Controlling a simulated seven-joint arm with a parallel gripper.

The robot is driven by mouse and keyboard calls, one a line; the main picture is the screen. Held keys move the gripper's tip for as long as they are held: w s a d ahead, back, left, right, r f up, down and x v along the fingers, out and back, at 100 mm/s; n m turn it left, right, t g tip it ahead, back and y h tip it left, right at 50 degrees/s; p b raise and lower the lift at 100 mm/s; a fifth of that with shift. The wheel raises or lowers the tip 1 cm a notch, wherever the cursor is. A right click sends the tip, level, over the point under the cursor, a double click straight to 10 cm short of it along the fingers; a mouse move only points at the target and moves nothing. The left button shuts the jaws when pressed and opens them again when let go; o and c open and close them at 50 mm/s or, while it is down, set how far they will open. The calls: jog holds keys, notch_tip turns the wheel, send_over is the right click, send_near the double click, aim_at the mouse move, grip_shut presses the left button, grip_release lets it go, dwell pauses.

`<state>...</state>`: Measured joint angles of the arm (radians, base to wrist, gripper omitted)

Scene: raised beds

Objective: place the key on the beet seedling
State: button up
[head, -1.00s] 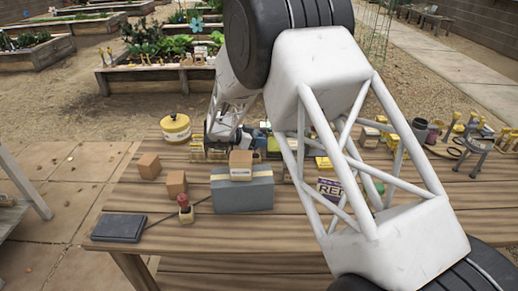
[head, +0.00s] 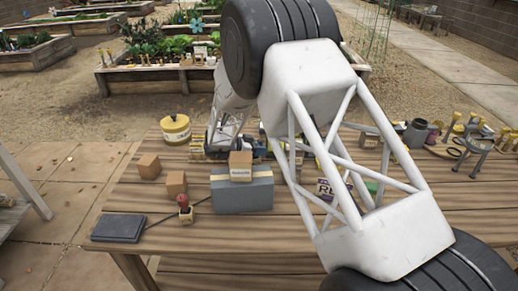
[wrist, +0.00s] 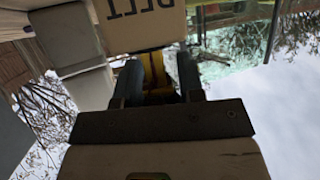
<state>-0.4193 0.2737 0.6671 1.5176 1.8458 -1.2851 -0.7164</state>
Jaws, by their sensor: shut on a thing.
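My gripper (wrist: 157,84) shows in the wrist view with its two dark fingers closed around a narrow yellow thing (wrist: 155,70). This looks like the key, but only part of it shows and its shape is unclear. In the head view the gripper end is low behind the small cartons, among the clutter at the back of the table, and mostly hidden. I cannot make out the beet seedling for certain in either view.
A cardboard carton (head: 241,172) sits on a blue-grey box (head: 242,197). A grey pot (head: 415,133) stands right. The front left tabletop is mostly clear.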

jog(key=shift+f, duration=0.2)
jog(key=o, duration=0.9)
jog(key=shift+r, duration=0.15)
jog(key=shift+a+r, duration=0.15)
jog(key=v, duration=1.1)
jog(key=shift+a, duration=0.25)
jog(key=shift+s, duration=0.15)
